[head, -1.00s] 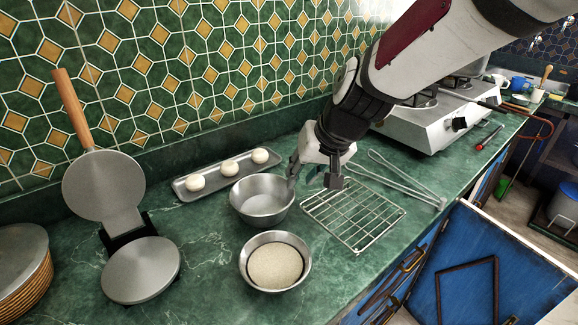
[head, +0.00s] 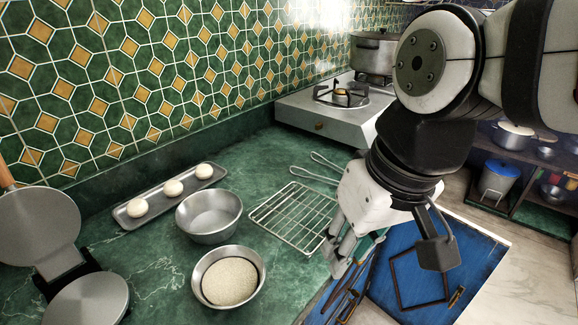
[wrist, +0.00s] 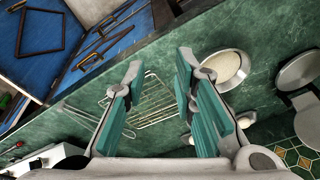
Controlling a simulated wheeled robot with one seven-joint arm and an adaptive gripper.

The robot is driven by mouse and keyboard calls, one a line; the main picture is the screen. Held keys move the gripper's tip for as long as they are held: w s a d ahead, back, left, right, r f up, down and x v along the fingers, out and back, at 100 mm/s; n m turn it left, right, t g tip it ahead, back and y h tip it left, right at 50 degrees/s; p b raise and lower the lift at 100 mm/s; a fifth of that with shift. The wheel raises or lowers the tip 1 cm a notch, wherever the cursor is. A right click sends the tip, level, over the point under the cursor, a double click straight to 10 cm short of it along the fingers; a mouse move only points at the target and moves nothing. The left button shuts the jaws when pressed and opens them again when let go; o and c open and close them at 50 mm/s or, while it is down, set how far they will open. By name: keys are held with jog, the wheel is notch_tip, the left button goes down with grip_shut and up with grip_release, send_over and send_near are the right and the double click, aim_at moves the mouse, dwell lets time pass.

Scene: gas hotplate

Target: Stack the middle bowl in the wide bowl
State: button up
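An empty metal bowl (head: 209,226) stands upright on the green counter in the head view. Nearer the front edge, another metal bowl (head: 205,290) holds pale grainy contents; it also shows in the wrist view (wrist: 239,80). A dark ring surrounds the contents; I cannot tell whether a second bowl is nested there. Which bowl is the middle or wide one is not clear. My gripper (head: 387,258) is right of both bowls, near the counter's front edge, apart from them. In the wrist view its fingers (wrist: 160,68) are spread with nothing held.
A wire rack (head: 295,214) lies between the bowls and my gripper, with tongs (head: 315,175) behind it. A tray (head: 165,200) of dough balls lies behind the empty bowl. A round press (head: 85,300) stands left, a stove (head: 335,115) at the back.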

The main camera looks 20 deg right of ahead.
jog(key=shift+g+h, duration=0.4)
jog(key=shift+h, duration=0.1)
jog(key=s, duration=0.2)
jog(key=s+d, duration=0.1)
jog(key=s, duration=0.1)
jog(key=s+d, duration=0.1)
jog(key=s, duration=0.1)
jog(key=shift+s+d+f, duration=0.15)
jog(key=shift+d+f, duration=0.1)
jog(key=shift+f, duration=0.15)
jog(key=w+a+r+m+y+p, duration=0.3)
jog(key=w+a+r+p, duration=0.2)
jog(key=w+a, duration=0.1)
jog(key=m+t+y+p, duration=0.1)
jog(key=m+t+p, duration=0.1)
jog(key=m+p, duration=1.3)
send_over(210, 232)
jog(key=s+d, duration=0.4)
jog(key=d, duration=0.1)
notch_tip(210, 232, down, 6)
jog(key=r, duration=0.1)
jog(key=shift+m, duration=0.4)
jog(key=shift+b+x, duration=0.45)
jog(key=shift+x, duration=6.95)
jog(key=shift+s, duration=0.1)
jog(key=shift+c, duration=0.5)
